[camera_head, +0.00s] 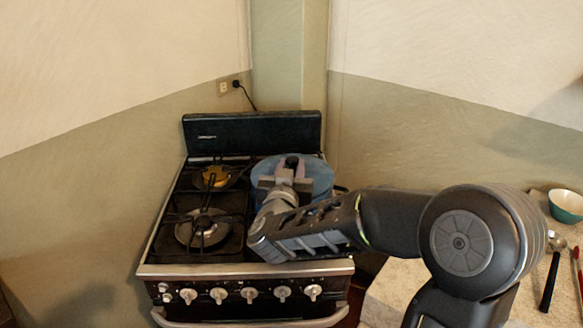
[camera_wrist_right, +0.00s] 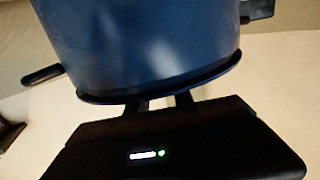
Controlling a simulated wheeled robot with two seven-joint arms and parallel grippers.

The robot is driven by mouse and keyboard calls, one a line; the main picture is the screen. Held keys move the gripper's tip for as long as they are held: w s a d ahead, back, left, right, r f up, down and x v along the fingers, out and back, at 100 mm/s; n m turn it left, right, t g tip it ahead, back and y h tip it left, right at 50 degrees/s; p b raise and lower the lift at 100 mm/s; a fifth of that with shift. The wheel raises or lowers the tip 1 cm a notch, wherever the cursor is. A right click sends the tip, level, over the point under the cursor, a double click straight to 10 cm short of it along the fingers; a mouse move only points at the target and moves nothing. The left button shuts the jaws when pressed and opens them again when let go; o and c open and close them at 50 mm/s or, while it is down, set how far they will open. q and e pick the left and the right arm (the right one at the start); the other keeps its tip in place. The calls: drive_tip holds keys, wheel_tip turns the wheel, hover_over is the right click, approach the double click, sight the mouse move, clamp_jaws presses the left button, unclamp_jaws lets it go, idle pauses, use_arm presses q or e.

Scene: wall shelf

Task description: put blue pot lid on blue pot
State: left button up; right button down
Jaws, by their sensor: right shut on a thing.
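The blue pot lid (camera_head: 318,172) is the round blue disc at the back right of the stove in the head view, with a dark knob (camera_head: 292,161) on top. My right gripper (camera_head: 288,174) reaches over it from the front right, shut on the lid at the knob. The blue pot (camera_wrist_right: 150,45) fills the top of the right wrist view, with dark handles on both sides and a dark curved rim near my fingers. In the head view the lid and my arm mostly hide the pot. I cannot tell whether the lid rests fully on it. My left gripper is not in view.
A counter (camera_head: 400,290) at the right holds a teal bowl (camera_head: 566,206) and utensils. Walls stand close behind the stove.

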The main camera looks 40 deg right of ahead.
drive_tip(key=shift+f, duration=0.15)
idle(0.3)
drive_tip(key=c, duration=1)
unclamp_jaws()
drive_tip(key=shift+c, duration=0.2)
drive_tip(key=shift+o, duration=0.6)
drive_tip(key=shift+f, duration=0.1)
drive_tip(key=o, duration=0.3)
